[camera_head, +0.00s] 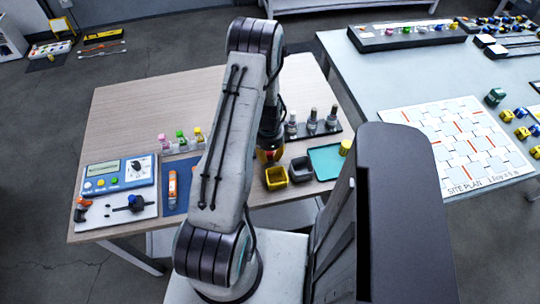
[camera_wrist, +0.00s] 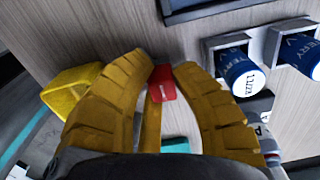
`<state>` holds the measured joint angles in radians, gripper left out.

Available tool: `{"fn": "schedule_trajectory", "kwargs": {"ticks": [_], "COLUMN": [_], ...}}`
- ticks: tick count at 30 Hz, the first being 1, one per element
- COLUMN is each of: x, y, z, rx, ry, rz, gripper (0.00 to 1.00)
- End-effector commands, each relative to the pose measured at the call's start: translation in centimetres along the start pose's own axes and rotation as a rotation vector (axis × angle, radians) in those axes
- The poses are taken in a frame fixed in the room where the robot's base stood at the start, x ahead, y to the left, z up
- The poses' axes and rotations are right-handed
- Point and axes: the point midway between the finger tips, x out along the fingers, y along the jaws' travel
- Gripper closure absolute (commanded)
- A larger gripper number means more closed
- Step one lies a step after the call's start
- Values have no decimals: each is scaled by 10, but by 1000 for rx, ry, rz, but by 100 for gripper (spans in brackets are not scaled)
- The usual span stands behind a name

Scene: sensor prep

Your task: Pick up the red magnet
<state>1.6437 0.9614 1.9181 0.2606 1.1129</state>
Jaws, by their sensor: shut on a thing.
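The red magnet (camera_wrist: 163,84) is a small red block between the yellow fingertips of my gripper (camera_wrist: 165,74) in the wrist view. My gripper is shut on it, with one finger on each side. Whether the magnet touches the tabletop or hangs above it, I cannot tell.
A dark bin (camera_head: 301,169) and a teal tray (camera_head: 326,164) stand right of the yellow bin. A blue battery (camera_wrist: 240,72) and another (camera_wrist: 302,50) sit in grey holders near my right finger. A blue meter (camera_head: 118,175) lies left. The table's back left is clear.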

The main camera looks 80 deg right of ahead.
Motion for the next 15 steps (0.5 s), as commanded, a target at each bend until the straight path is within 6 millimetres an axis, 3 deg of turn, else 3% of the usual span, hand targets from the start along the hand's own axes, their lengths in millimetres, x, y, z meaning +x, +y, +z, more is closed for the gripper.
{"fn": "schedule_trajectory", "kwargs": {"ticks": [8,15], "x": [-10,-42], "y": [0,-1], "z": [0,0], "rx": [0,0], "ry": [0,2], "rz": [0,-3], "gripper": [100,100]}}
